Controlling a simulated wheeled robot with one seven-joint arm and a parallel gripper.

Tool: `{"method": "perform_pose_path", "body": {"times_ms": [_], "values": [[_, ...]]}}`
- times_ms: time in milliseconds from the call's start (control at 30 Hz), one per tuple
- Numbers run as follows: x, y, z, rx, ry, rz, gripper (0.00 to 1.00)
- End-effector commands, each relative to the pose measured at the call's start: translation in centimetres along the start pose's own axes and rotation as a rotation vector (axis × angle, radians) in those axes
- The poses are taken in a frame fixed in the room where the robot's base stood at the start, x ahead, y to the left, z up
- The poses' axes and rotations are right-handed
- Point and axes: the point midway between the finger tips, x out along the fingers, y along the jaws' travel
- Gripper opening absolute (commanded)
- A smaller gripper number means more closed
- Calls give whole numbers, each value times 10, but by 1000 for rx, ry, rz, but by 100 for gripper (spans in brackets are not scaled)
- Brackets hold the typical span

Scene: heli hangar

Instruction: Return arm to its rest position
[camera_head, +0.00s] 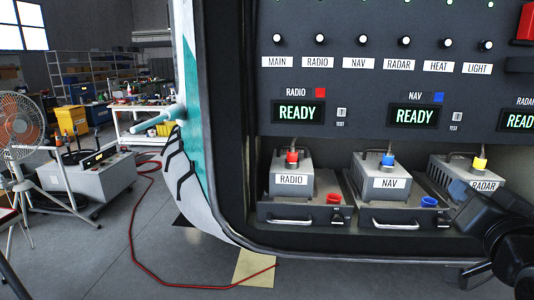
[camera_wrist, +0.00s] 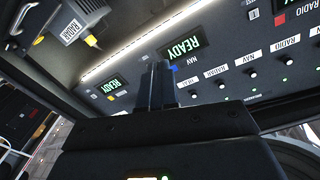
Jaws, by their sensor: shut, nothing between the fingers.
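My gripper (camera_wrist: 158,75) shows in the wrist view with its two dark fingers together and nothing between them. My dark arm and gripper (camera_head: 468,196) stand at the lower right of the head view, in front of the RADAR unit (camera_head: 452,169) and partly hiding it. In the wrist view the RADAR unit (camera_wrist: 82,10) with its yellow connector (camera_wrist: 92,42) is at the upper left, apart from the fingers. The panel (camera_head: 375,95) with READY displays rises above the units. The arm's full posture is not visible.
The RADIO unit (camera_head: 291,183) and NAV unit (camera_head: 378,183) sit in the bay, with red and blue connectors on top. A red cable (camera_head: 150,235) lies on the floor. A fan (camera_head: 20,125) and a grey cart (camera_head: 90,175) stand at left. Floor between cart and bay is mostly clear.

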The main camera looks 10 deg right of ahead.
Motion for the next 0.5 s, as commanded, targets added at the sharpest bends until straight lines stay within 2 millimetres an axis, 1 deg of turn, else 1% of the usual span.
{"method": "perform_pose_path", "body": {"times_ms": [33,167,200,267,300,367,467,500], "values": [[-11,5,18,-47,-18,-11,0],[-38,11,54,-145,-48,-52,0],[-48,13,65,-173,-58,-65,0],[-63,17,80,-211,-73,-85,0],[-74,18,90,-235,-84,-100,0],[-90,22,105,-268,-101,-121,0],[-120,26,128,-315,-129,-156,0],[-133,29,136,-333,-142,-169,0]]}}
